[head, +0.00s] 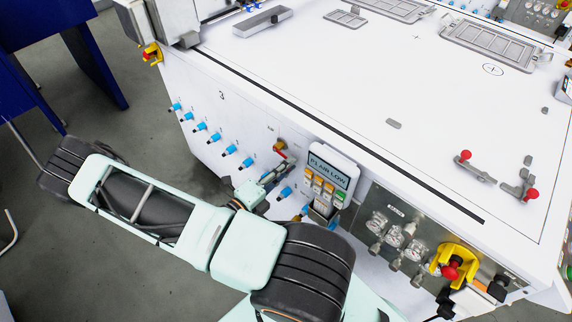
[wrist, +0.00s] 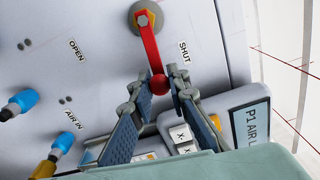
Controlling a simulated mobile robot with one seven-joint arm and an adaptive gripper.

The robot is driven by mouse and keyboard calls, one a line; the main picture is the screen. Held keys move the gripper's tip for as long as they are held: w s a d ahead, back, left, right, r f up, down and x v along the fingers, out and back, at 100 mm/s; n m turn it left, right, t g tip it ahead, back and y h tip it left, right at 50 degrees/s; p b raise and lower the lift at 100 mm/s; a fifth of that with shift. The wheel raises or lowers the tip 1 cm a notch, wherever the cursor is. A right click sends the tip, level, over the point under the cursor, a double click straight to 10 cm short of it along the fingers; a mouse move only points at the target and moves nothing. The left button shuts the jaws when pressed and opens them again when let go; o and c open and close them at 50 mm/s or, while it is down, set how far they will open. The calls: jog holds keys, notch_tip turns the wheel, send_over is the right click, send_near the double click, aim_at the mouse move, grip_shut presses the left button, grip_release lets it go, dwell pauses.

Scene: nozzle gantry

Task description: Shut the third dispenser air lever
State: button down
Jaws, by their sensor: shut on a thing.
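A red air lever (wrist: 149,50) hangs from a brass hex pivot on the pale cabinet wall in the wrist view. Its arm runs down to a round red knob (wrist: 158,85). The lever lies between the OPEN label at left and the SHUT label at right, closer to SHUT. My gripper (wrist: 158,82) is shut on the knob, one finger on each side. In the head view the lever (head: 280,148) shows small beside the pendant, with my gripper (head: 272,176) reaching it from below. I cannot tell its number in the row.
Several blue-capped fittings (head: 214,137) stick out of the cabinet wall. Gauges (head: 393,236) and a red stop button (head: 452,268) are farther right.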

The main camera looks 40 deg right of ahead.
jog(key=shift+s+r+n+p, duration=0.1)
jog(key=shift+r+n+p, duration=0.25)
jog(key=shift+n, duration=0.35)
jog(key=c, duration=1.8)
grip_release()
jog(key=a, duration=1.2)
jog(key=shift+s, duration=0.4)
